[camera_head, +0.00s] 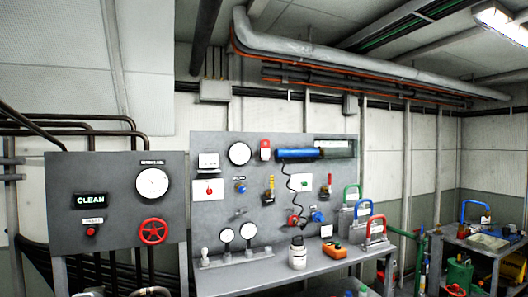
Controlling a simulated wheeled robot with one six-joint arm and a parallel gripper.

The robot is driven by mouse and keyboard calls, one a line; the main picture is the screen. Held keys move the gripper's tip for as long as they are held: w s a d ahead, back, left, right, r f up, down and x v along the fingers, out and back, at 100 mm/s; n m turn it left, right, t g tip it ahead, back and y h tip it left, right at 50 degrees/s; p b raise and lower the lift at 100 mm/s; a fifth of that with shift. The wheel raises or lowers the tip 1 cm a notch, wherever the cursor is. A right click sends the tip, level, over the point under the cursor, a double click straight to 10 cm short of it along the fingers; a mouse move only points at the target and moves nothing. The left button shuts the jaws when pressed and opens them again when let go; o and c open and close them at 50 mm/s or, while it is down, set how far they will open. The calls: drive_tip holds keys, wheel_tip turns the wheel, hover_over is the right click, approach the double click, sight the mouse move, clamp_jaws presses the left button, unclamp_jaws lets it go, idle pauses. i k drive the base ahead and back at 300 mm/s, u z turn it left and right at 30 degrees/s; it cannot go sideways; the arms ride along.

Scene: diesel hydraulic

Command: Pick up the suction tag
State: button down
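I cannot pick out the suction tag for certain, since the small lettering is unreadable here. A grey upright panel carries several tag-like pieces: a white card (301,182) right of centre, a white plate with a red knob (208,190) at left, and a red-and-white tag (265,150) near the top. A yellow piece (270,184) and a red piece (325,190) also hang on the panel. My gripper is not recognisable in the head view, so its state does not show.
A grey bench (300,277) below the panel holds a white bottle (297,253), an orange-and-black device (335,250) and colored-handled grey blocks (376,232). A separate panel with a CLEAN sign (90,200) and a red handwheel (153,231) stands left. A cluttered table (488,246) is at right.

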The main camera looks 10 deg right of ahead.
sight(265, 150)
drive_tip(key=z, duration=0.1)
drive_tip(key=i, duration=2.45)
drive_tip(key=u, duration=0.6)
